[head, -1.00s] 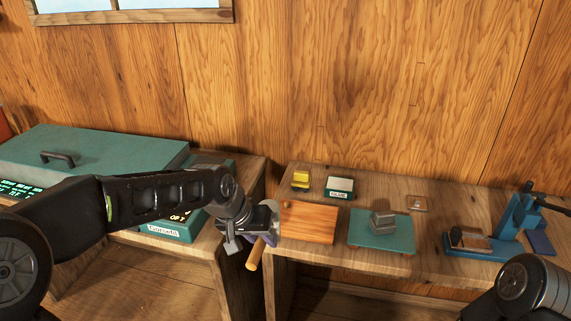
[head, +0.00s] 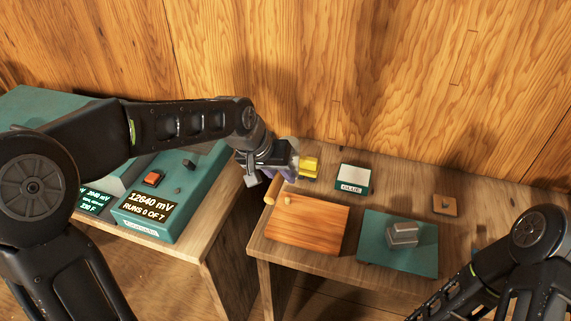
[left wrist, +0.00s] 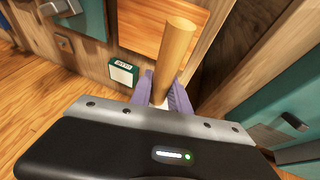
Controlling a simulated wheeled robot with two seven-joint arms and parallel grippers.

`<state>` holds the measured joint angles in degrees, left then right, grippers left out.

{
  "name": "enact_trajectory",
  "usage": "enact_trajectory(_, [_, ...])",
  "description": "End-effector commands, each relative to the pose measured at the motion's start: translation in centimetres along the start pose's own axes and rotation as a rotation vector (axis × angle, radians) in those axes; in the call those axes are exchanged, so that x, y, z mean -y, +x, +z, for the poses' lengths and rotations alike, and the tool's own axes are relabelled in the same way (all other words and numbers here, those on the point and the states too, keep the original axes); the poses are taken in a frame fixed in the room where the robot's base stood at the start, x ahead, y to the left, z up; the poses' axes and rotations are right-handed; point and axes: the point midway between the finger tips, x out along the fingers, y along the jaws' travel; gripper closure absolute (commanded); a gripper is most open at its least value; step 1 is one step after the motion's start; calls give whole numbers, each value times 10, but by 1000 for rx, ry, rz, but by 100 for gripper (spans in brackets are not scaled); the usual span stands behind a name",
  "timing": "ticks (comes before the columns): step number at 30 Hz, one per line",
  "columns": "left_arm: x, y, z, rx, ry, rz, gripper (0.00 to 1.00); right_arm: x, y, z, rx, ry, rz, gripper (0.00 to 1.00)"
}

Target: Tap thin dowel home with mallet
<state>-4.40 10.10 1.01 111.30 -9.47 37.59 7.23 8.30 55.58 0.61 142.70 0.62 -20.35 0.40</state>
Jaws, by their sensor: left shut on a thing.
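My left gripper (head: 274,177) is shut on the mallet (head: 270,191), above the back left corner of an orange-brown wooden block (head: 308,224). The mallet's light wooden handle shows below the fingers. A pale rounded part, perhaps its head, shows partly behind the gripper. In the left wrist view the mallet handle (left wrist: 174,52) stands out between the purple fingertips. A small peg-like stub (head: 288,199), which may be the thin dowel, sits at the block's back left. The mallet is apart from it. My right gripper is out of view; only its arm shows at lower right.
A yellow item (head: 309,166) and a glue box (head: 353,178) stand behind the block. A teal mat (head: 372,244) with a grey block (head: 402,234) lies to its right. A small wooden tile (head: 445,205) lies farther right. A teal device (head: 190,190) fills the left bench.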

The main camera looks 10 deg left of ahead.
Motion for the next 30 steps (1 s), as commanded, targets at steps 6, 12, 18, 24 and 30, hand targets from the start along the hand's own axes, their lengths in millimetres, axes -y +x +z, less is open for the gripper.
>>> enact_trajectory(6, [0, 0, -1, -2, 0, 0, 100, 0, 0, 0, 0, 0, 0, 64])
enact_trajectory(12, [2, 7, 2, -1, 0, 0, 100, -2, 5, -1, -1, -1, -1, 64])
enact_trajectory(18, [6, 22, 9, -1, 0, 0, 100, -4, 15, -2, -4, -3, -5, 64])
enact_trajectory(24, [10, 36, 15, -1, 0, 0, 100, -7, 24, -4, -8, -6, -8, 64])
enact_trajectory(30, [11, 40, 16, -1, 0, 0, 100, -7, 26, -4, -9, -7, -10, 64])
